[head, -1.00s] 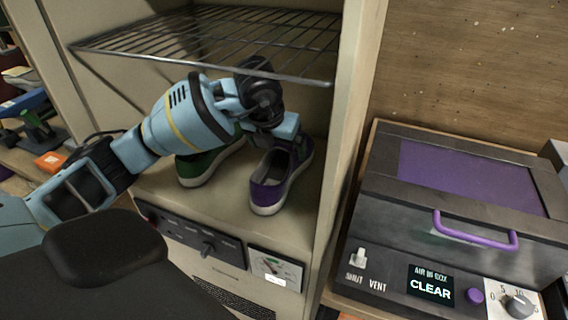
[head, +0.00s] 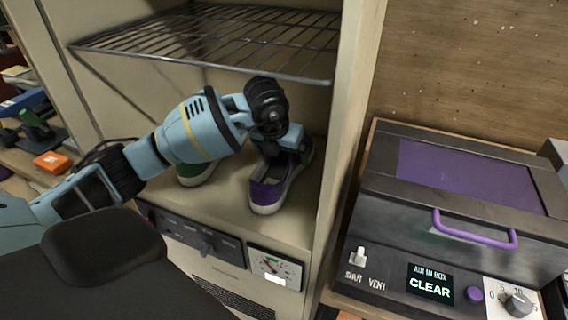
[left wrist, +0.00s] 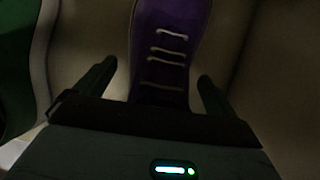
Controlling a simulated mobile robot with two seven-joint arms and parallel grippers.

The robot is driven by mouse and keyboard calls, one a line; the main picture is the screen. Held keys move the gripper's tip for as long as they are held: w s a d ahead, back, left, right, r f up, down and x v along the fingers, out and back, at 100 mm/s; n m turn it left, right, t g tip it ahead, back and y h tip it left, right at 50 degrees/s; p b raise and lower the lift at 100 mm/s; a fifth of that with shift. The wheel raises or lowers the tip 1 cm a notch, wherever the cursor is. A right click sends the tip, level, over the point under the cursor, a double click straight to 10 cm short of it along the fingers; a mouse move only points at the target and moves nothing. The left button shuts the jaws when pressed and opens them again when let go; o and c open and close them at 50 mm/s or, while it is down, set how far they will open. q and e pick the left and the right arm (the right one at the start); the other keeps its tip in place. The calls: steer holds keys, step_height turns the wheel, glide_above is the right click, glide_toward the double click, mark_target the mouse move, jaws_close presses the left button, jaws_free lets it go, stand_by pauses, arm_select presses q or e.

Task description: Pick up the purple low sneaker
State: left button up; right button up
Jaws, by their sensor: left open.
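The purple low sneaker (head: 268,193) stands upright on the cabinet floor, below the wire rack, with its heel toward the front. My left gripper (head: 284,146) is over its far part. In the left wrist view the purple upper with pale lace bars (left wrist: 170,48) lies between the two open fingers of my left gripper (left wrist: 152,85), with a gap to the right finger. The far part of the sneaker is hidden behind the gripper in the head view. My right gripper is not in view.
A green sneaker (head: 196,172) stands just left of the purple one, partly behind my arm. The wire rack (head: 215,42) hangs above, and the cabinet's right wall (head: 340,150) is close on the right. A grey box with a purple handle (head: 475,230) stands outside.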

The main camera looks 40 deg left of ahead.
arm_select(q)
steer(key=shift+r, duration=0.1)
steer(key=c, duration=1.3)
steer(key=shift+o, duration=0.2)
steer(key=shift+w+r, duration=0.1)
steer(key=shift+r, duration=0.35)
steer(key=v, duration=0.2)
steer(key=shift+r, duration=0.35)
steer(key=s+d, duration=0.1)
steer(key=s, duration=0.4)
steer(key=s+d+b, duration=0.1)
steer(key=s, duration=0.5)
steer(key=s+d, duration=0.2)
steer(key=s, duration=0.4)
steer(key=shift+b, duration=0.3)
